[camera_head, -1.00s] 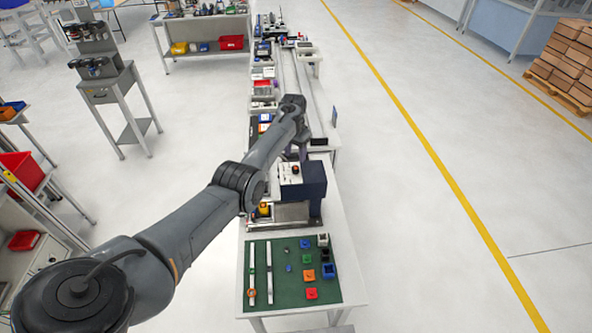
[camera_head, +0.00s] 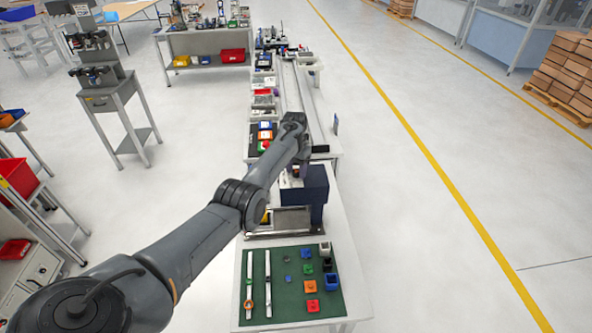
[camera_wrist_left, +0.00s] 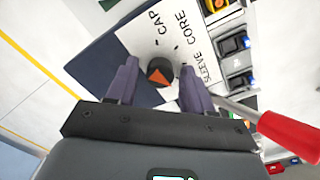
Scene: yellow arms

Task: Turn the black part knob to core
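The black part knob (camera_wrist_left: 160,72) shows in the left wrist view on a white panel (camera_wrist_left: 140,38). It has an orange wedge mark; I cannot tell which label the wedge points to. The labels CAP, CORE (camera_wrist_left: 171,35) and SLEEVE stand beside it. My left gripper (camera_wrist_left: 160,76) is open, with one purple-grey finger on each side of the knob; contact is not clear. My right gripper is not in view.
A red handle (camera_wrist_left: 288,137) on a metal rod lies right of the fingers in the left wrist view. A green mat (camera_head: 283,306) with small coloured parts lies at the bench's front.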

